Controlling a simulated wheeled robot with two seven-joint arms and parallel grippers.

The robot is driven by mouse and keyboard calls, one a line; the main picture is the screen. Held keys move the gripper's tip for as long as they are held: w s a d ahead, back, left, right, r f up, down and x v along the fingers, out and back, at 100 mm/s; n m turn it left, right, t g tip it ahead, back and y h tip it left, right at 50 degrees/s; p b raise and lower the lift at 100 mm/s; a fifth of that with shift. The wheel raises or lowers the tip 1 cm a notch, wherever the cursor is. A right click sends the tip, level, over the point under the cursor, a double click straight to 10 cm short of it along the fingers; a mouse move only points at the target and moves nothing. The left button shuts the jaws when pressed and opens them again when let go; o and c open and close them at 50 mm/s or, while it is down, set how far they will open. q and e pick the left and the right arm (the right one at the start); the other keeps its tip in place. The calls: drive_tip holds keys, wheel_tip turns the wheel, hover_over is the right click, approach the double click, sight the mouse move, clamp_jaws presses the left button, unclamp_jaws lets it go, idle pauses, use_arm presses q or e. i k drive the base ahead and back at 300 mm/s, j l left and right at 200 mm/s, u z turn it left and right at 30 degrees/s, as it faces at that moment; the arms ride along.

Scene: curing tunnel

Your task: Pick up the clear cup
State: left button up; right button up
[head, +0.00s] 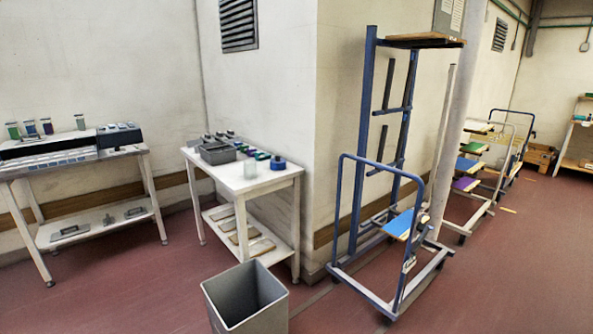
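A small clear cup (250,169) appears to stand upright on the white table (240,186), near its front edge. It is pale and see-through, and its outline is faint at this distance. Several clear jars with coloured contents (30,128) stand on the bench at the far left. Neither of my grippers shows in the head view.
A grey bin (246,300) stands on the floor in front of the white table. Behind the cup are a grey tray (217,153) and a blue container (278,163). A blue wheeled rack (362,150) stands to the right. The red floor at front left is clear.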

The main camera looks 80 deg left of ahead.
sight(250, 166)
drive_tip(key=u, duration=3.15)
drive_tip(key=i+j+u, duration=0.2)
drive_tip(key=i+u, duration=0.25)
drive_tip(key=i+j+u, duration=0.1)
drive_tip(key=i+u, duration=0.3)
drive_tip(key=i, duration=3.1)
drive_tip(key=i+z, duration=0.3)
drive_tip(key=z, duration=0.15)
drive_tip(key=i+j+z, duration=0.2)
drive_tip(key=z, duration=0.25)
drive_tip(key=i+j+z, duration=0.25)
drive_tip(key=z, duration=0.15)
drive_tip(key=i+j+z, duration=0.3)
drive_tip(key=z, duration=0.15)
